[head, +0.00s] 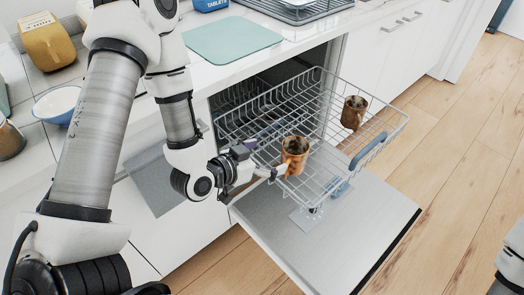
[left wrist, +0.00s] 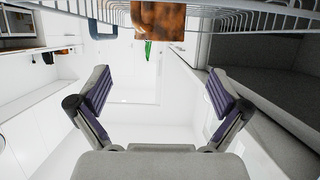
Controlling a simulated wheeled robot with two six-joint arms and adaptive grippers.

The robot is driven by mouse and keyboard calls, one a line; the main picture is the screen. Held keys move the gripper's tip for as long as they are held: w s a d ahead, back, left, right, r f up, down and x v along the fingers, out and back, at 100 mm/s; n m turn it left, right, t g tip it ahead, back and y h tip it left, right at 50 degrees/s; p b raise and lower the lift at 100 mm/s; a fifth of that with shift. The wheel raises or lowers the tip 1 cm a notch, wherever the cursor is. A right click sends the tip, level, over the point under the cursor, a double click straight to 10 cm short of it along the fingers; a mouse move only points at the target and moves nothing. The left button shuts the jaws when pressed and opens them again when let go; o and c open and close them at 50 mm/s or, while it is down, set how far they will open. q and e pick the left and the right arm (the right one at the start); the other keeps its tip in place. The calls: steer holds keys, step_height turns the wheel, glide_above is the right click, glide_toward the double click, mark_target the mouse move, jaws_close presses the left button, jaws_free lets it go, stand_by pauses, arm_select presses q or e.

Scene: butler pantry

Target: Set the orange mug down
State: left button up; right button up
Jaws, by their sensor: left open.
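An orange-brown mottled mug (head: 295,152) stands upright, its dark inside facing up, at the near left part of the pulled-out dishwasher rack (head: 385,137). In the left wrist view the mug (left wrist: 158,20) is at the top edge, cut off, beyond the fingertips and beside rack wires. My left gripper (head: 272,156) is at the rack's left side, close to the mug. In the left wrist view its fingers (left wrist: 158,92) are spread wide with nothing between them. Whether a finger touches the mug cannot be told.
A second brown mug (head: 353,112) is at the rack's far right. The open dishwasher door (head: 345,225) lies below the rack. The counter holds a green board (head: 232,40), a white-blue bowl (head: 57,104) and a yellow toaster (head: 46,42). Wooden floor (head: 455,140) is clear on the right.

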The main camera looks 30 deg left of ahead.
arm_select(q)
steer(key=s+a+f+n+g+y+p, duration=0.1)
steer(key=s+f+n+g+y, duration=0.1)
steer(key=s+f+g, duration=0.4)
steer(key=s+a+f+n+g+y+p, duration=0.1)
steer(key=s+f+n+g+y, duration=0.1)
steer(key=s+f+g, duration=0.5)
steer(key=s+f, duration=0.5)
steer(key=s, duration=0.5)
steer(key=shift+f+y, duration=0.3)
steer(key=shift+y, duration=0.1)
arm_select(e)
step_height(320, 180, up, 5)
steer(key=shift+f, duration=0.2)
arm_select(q)
steer(key=shift+w, duration=0.1)
arm_select(e)
steer(key=shift+w, duration=0.1)
arm_select(q)
steer(key=shift+c, duration=0.4)
